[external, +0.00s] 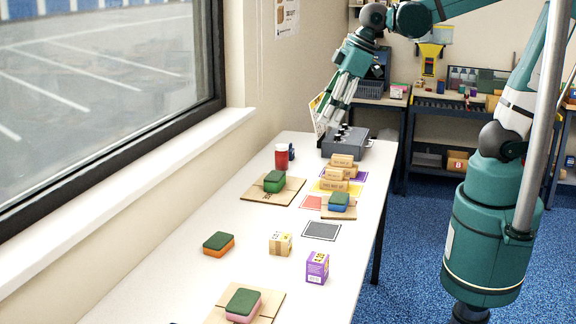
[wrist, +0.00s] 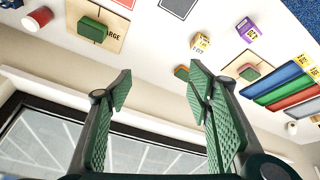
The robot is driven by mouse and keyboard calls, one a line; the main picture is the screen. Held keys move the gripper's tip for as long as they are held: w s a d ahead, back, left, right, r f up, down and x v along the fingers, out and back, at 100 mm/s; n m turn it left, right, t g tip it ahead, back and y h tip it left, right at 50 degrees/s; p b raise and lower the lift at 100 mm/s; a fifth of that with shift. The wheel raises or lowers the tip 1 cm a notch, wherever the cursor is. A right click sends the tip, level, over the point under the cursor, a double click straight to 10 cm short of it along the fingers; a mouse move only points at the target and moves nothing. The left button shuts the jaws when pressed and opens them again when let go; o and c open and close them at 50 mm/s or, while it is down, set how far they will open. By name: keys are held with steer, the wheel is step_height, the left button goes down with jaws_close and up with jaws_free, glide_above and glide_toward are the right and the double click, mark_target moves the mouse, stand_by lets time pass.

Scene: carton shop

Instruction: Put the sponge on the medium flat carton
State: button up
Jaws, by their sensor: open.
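A sponge (external: 218,244) with a green top and orange base lies on the bare table; the wrist view shows it partly behind a finger (wrist: 181,73). Three flat cartons each carry a green-topped sponge: one at the back left (external: 253,196), marked LARGE in the wrist view (wrist: 113,40); a smaller one at right (external: 338,214), under a blue-based sponge (external: 339,201); and one at the front (external: 268,309), under a pink-based sponge (external: 242,306). I cannot read which is medium. My gripper (wrist: 160,85) is open and empty, high at the table's far end.
A yellow-and-white box (external: 280,244) and purple box (external: 317,267) stand near the middle. A red jar (external: 281,157), stacked small cartons (external: 338,174) and a grey device (external: 345,143) are farther back. A dark mat (external: 322,231) lies flat. A window wall borders the left.

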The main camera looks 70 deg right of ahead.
steer(key=s+d+f+m+t+h, duration=0.1)
steer(key=s+d+m, duration=0.4)
steer(key=s+d, duration=0.6)
steer(key=shift+s+d+f+t, duration=0.15)
steer(key=shift+d+f+t, duration=0.55)
steer(key=shift+d, duration=0.05)
steer(key=shift+f, duration=0.15)
